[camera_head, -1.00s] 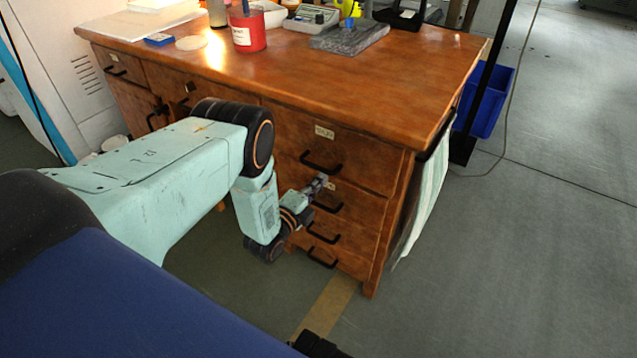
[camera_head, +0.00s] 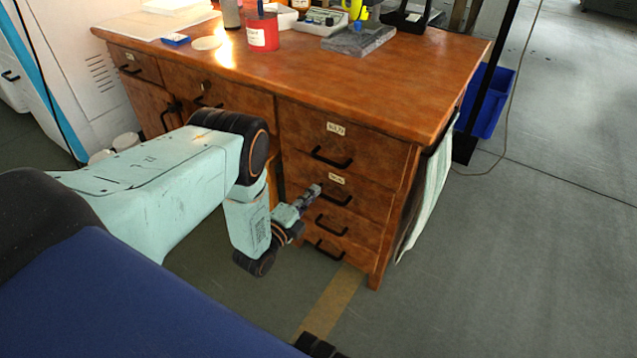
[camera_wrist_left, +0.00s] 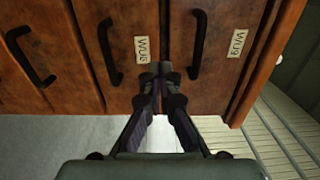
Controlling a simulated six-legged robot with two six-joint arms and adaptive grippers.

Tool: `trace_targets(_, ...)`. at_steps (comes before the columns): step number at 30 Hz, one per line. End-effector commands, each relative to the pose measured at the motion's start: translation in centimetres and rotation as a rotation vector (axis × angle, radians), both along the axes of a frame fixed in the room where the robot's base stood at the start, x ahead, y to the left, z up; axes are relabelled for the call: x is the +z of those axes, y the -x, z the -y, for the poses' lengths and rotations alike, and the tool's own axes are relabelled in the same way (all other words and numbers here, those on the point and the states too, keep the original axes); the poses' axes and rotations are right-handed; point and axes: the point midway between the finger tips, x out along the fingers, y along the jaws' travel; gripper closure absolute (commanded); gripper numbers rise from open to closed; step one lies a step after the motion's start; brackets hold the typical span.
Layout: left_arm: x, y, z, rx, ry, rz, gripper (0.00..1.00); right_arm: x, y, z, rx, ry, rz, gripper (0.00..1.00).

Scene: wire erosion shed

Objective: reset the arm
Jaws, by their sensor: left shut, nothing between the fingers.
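My left arm reaches in from the left in the head view. Its left gripper (camera_head: 312,191) is in front of the desk's drawer column, just left of the second drawer's black handle (camera_head: 337,198). Its fingers are together with nothing between them. In the left wrist view the gripper (camera_wrist_left: 160,72) points at the wooden drawer fronts, with its tips between two dark handles (camera_wrist_left: 197,44) and (camera_wrist_left: 107,50) and near a white label (camera_wrist_left: 142,48). I cannot tell whether the tips touch the wood.
The wooden desk (camera_head: 400,82) bears a red container (camera_head: 262,33), a grey slab (camera_head: 358,40) and a scale (camera_head: 320,21). A pale cloth (camera_head: 428,190) hangs on its right side. A blue bin (camera_head: 487,100) stands behind. The floor at right (camera_head: 530,240) is clear.

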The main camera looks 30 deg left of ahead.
Motion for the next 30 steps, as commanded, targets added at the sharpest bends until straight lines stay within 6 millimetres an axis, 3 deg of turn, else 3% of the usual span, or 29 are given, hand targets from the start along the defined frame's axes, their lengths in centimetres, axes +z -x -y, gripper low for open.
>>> trace_targets(6,0.1,3.9,-0.2,-0.002,0.001,-0.004,1.00,1.7,0.0,0.0,0.000,0.000,0.001,0.42)
trace_targets(10,0.0,5.3,-0.3,-0.001,0.000,-0.003,1.00,2.0,0.0,0.0,0.000,0.000,0.001,0.42)
trace_targets(23,-0.4,6.2,-0.4,0.000,0.068,-0.021,1.00,2.1,0.0,0.0,0.000,0.000,0.000,0.42)
trace_targets(26,-2.3,6.6,-0.6,0.025,0.213,-0.120,1.00,2.1,0.0,0.0,0.000,0.000,0.000,0.42)
trace_targets(30,-7.7,11.2,-0.4,0.161,0.512,-0.407,1.00,2.1,0.0,0.0,0.000,0.000,0.000,0.42)
